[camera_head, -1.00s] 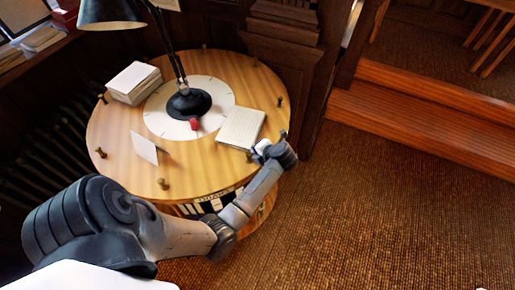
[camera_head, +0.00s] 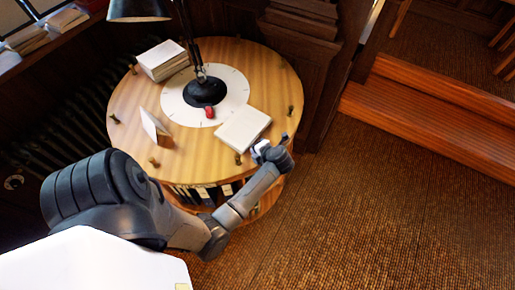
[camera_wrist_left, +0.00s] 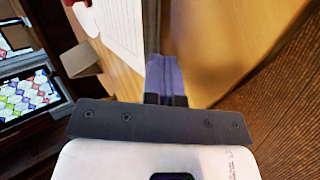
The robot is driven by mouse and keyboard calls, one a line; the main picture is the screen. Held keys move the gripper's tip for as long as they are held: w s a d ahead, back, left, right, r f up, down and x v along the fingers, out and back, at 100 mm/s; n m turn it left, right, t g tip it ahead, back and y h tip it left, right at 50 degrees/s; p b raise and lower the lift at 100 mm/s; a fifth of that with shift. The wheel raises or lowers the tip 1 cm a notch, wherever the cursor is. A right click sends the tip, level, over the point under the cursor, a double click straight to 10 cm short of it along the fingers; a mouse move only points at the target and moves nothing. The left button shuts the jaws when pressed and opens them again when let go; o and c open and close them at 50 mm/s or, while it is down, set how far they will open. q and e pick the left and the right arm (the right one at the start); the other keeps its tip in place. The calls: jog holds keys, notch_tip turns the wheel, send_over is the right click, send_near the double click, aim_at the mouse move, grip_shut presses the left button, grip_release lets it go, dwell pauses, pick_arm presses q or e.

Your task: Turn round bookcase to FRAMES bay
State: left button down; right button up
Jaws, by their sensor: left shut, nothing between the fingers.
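The round bookcase (camera_head: 185,150) has a pale wood top with brass-coloured pegs around its rim, including one at right (camera_head: 290,110) and one at front (camera_head: 238,158). Upright dark and white items (camera_head: 195,194) show in its side below; no FRAMES label is readable. My left gripper (camera_head: 283,139) is shut and empty beside the top's front-right rim, between those two pegs; contact cannot be told. In the left wrist view its closed fingers (camera_wrist_left: 163,75) point along the wooden top (camera_wrist_left: 220,40). My right gripper is out of view.
On the top stand a black lamp (camera_head: 205,92), a book stack (camera_head: 162,62), a white pad (camera_head: 243,128), a folded card (camera_head: 154,127) and a small red object (camera_head: 210,112). A radiator (camera_head: 65,125) lies left, wooden steps (camera_head: 430,110) right. Carpet (camera_head: 370,210) is clear.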

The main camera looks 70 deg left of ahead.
aim_at(245, 161)
pick_arm(q)
jog(key=s, duration=0.1)
jog(key=s+p, duration=0.2)
jog(key=s, duration=0.1)
jog(key=shift+d+r, duration=0.1)
jog(key=shift+d, duration=0.2)
jog(key=shift+s+d+m+p, duration=0.1)
jog(key=shift+s+m+p, duration=0.2)
jog(key=shift+s+p, duration=0.3)
jog(key=shift+s, duration=0.1)
